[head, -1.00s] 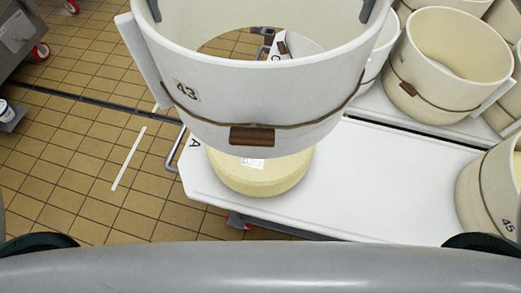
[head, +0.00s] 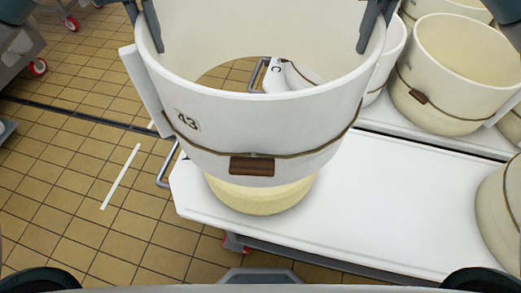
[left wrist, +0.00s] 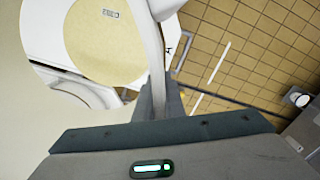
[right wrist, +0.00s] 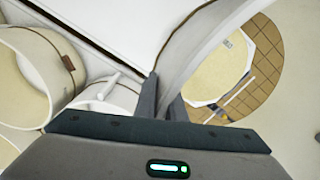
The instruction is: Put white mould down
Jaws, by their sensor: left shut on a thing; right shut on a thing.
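The white mould (head: 260,125), an open-bottomed ring marked 43 with a brown band and brown block, is held upright in the head view. My left gripper (head: 154,40) is shut on its left rim and my right gripper (head: 370,40) on its right rim. The left wrist view shows the left fingers (left wrist: 159,98) on the wall, and the right wrist view shows the right fingers (right wrist: 163,98) on it. A pale yellow cheese (head: 262,197) sits on the white table below the mould's lower edge. The mould hides the cheese's top in the head view; a gap between them cannot be judged.
The white table top (head: 385,205) is clear right of the cheese. Another mould (head: 502,210) stands at its right edge. More moulds (head: 455,75) stand on a white surface behind. Tiled floor (head: 70,190) lies to the left, with a wheeled grey cart (head: 12,65) at upper left.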

